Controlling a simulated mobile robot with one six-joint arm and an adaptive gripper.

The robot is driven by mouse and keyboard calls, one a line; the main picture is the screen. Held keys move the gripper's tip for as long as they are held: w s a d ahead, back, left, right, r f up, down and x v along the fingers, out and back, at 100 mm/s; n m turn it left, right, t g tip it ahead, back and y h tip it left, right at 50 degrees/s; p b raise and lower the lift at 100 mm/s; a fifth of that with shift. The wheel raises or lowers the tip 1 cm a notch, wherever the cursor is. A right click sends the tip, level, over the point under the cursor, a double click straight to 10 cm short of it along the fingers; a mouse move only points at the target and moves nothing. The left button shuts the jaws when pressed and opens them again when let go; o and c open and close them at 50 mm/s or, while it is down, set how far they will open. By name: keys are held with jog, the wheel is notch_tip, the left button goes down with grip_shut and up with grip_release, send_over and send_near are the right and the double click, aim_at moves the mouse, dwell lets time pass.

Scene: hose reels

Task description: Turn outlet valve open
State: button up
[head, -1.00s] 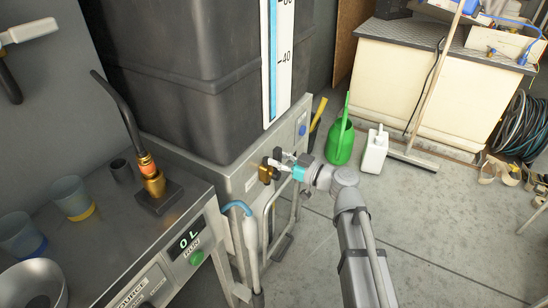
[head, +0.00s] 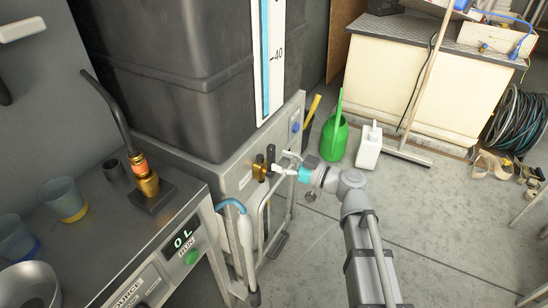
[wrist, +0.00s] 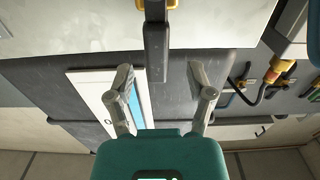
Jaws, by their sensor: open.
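The outlet valve is a brass fitting (head: 258,171) on the front of the grey stand under the dark tank. Its dark lever (head: 270,157) stands upright in the head view. My gripper (head: 281,163) is just to the right of the lever, with its fingers spread. In the wrist view the lever (wrist: 156,50) hangs from a yellow-brass part (wrist: 157,4) at the top edge. Its lower end shows between the open fingertips of my gripper (wrist: 160,78), and neither finger touches it there. The exact depth gap is hard to tell.
The dark tank (head: 175,70) with a level scale (head: 270,60) stands above the valve. A bench (head: 150,245) with a display and cups is at left. A blue-ended hose (head: 232,205) hangs near the valve. A green watering can (head: 335,138) and white jug (head: 368,148) stand on the floor.

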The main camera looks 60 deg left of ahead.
jog(key=v, duration=0.8)
jog(key=shift+d, duration=0.1)
dwell(0.5)
jog(key=w+d+f+m+t+h, duration=0.35)
jog(key=w+d+f+m, duration=0.3)
jog(key=w+d, duration=0.6)
jog(key=w+d+f+m+t+h, duration=0.3)
jog(key=w+d+f+m+t, duration=0.45)
jog(key=d, duration=0.75)
jog(key=w+d+f+m+h, duration=0.2)
jog(key=d+m+h, duration=0.3)
jog(key=d, duration=1.3)
jog(key=w+d+f+m+h, duration=0.25)
jog(key=d+m, duration=0.35)
jog(key=d, duration=1.2)
notch_tip(320, 180, up, 39)
jog(key=p, duration=3.8)
jog(key=shift+w+f+g+h+p, duration=0.2)
jog(key=shift+w+g+h+p, duration=0.1)
jog(key=shift+h, duration=0.1)
jog(key=shift+d, duration=0.15)
